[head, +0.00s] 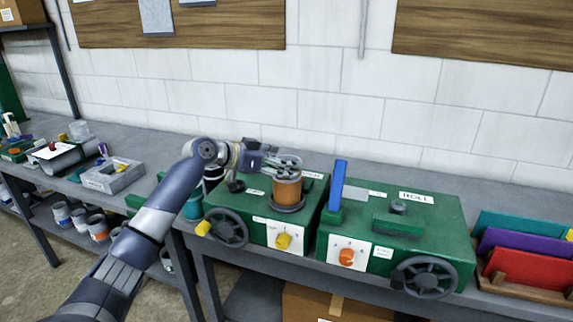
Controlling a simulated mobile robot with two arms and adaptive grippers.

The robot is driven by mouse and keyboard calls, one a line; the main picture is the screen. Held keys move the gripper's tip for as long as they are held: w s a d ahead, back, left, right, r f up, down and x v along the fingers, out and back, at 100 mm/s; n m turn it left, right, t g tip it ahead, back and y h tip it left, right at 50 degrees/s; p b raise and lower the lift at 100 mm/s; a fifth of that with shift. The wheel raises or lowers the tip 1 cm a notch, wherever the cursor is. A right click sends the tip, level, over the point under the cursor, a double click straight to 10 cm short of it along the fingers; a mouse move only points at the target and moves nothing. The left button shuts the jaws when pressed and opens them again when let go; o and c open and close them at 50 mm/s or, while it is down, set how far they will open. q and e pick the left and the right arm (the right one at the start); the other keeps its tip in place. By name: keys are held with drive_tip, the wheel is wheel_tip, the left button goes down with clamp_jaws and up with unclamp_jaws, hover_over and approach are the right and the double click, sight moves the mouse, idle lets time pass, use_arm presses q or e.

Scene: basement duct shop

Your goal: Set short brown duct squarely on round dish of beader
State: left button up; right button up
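The short brown duct (288,191) stands about upright over the dark round dish (288,208) of the green beader (258,226), on its right part. Its lower end appears to rest on the dish; I cannot tell whether it is fully seated or exactly centred. My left gripper (284,166) reaches in from the left at the duct's upper end. Its fingers lie along the near and far sides of the top and look closed on it. They hide most of the upper rim. My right gripper is out of view.
The beader has a handwheel (228,228) and yellow knob (284,241) in front. A green roll machine (393,232) with an upright blue bar (337,185) stands close on the right. A teal cylinder (193,204) stands left, partly behind my arm. Coloured folders (525,250) sit far right.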

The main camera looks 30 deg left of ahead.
use_arm(q)
drive_tip(key=b+v, duration=0.3)
drive_tip(key=v, duration=0.7)
drive_tip(key=shift+s, duration=0.25)
drive_tip(key=shift+a, duration=0.1)
